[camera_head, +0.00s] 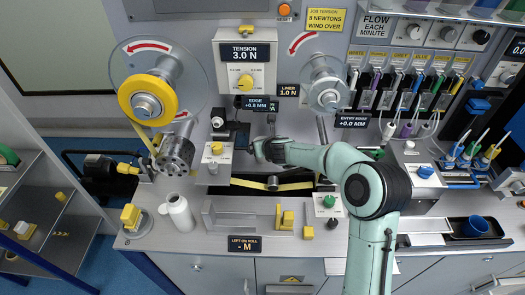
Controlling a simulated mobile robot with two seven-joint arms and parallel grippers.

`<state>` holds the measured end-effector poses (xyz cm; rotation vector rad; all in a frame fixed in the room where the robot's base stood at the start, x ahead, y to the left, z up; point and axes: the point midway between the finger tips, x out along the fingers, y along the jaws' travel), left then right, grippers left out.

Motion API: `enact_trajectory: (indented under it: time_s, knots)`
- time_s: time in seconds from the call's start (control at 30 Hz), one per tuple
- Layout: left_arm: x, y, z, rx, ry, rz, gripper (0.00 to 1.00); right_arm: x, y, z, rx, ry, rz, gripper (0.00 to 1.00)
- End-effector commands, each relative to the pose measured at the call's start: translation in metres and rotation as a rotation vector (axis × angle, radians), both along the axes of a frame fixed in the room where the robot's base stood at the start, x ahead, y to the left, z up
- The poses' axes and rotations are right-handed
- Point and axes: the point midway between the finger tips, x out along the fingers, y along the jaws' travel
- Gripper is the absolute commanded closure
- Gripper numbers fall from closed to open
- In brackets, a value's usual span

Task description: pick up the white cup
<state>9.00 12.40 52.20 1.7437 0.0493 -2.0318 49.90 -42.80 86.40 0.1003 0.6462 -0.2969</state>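A white, round, cup-like vessel (179,214) stands upright on the left part of the grey worktop (215,250), beside a yellow block on a round base. It is the only thing I see that looks like the white cup. My one visible arm, taken as my right, rises from the bottom and bends left across the bench. Its end, with the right gripper (257,150), is in front of the machine panel, above and to the right of the white vessel and apart from it. The gripper's fingers are too small and dark to read. My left gripper is not in view.
The yellow block (131,216) is close on the vessel's left. A blue cup (476,224) sits in a dark tray at far right.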

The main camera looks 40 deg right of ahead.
Motion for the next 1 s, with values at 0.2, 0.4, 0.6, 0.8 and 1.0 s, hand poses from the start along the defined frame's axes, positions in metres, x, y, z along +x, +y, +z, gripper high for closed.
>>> enact_trajectory:
  time_s: [0.2, 0.4, 0.6, 0.8, 1.0]
  knots:
    - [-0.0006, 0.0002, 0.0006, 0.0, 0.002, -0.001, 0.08, 0.0069, -0.0017, -0.0046, -0.001, -0.001, 0.001, 0.07]
    - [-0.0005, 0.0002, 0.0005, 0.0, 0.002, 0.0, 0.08, 0.0066, -0.0015, -0.0046, -0.001, -0.001, 0.001, 0.29]
    - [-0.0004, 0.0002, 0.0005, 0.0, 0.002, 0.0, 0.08, 0.0064, -0.0013, -0.0045, -0.001, -0.001, 0.001, 0.61]
    - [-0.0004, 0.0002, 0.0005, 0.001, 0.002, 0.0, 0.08, 0.0062, -0.0014, -0.0044, -0.001, -0.001, 0.001, 0.62]
    - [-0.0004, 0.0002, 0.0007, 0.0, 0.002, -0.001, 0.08, 0.0038, -0.0006, -0.0015, -0.001, -0.001, 0.002, 0.62]
